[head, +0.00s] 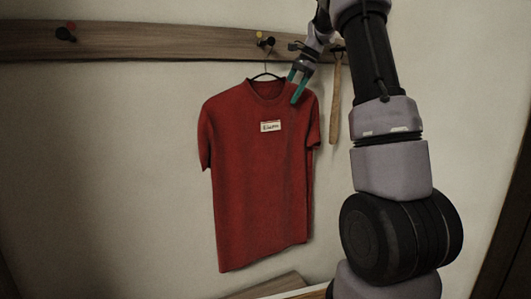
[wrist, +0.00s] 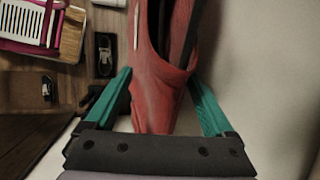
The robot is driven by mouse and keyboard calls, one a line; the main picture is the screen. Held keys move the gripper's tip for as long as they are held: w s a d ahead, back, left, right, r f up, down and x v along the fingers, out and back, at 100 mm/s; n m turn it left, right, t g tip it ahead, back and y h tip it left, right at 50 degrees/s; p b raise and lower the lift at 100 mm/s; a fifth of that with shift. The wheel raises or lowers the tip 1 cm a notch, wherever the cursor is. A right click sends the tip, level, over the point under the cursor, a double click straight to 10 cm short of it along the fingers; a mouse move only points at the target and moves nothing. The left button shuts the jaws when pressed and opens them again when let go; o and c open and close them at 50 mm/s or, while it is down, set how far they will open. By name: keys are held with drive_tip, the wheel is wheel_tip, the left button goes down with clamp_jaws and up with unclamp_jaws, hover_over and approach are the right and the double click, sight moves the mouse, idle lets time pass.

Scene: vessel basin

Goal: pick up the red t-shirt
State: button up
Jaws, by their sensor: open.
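The red t-shirt (head: 255,185) hangs on a hanger (head: 266,75) from a dark hook on the wall rail in the head view. It has a small white label on its chest. My gripper (head: 298,88) is at the shirt's upper right shoulder. In the wrist view my gripper (wrist: 160,100) is open, with a teal finger on each side of the red t-shirt (wrist: 155,95). The cloth lies between the fingers, which are not closed on it.
A wooden-handled thing (head: 335,100) hangs just right of the shirt. A wooden surface (head: 270,287) is below. The wrist view shows a pink-edged item (wrist: 30,25) and a dark object (wrist: 104,52).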

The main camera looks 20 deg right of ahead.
clamp_jaws()
idle(1.4)
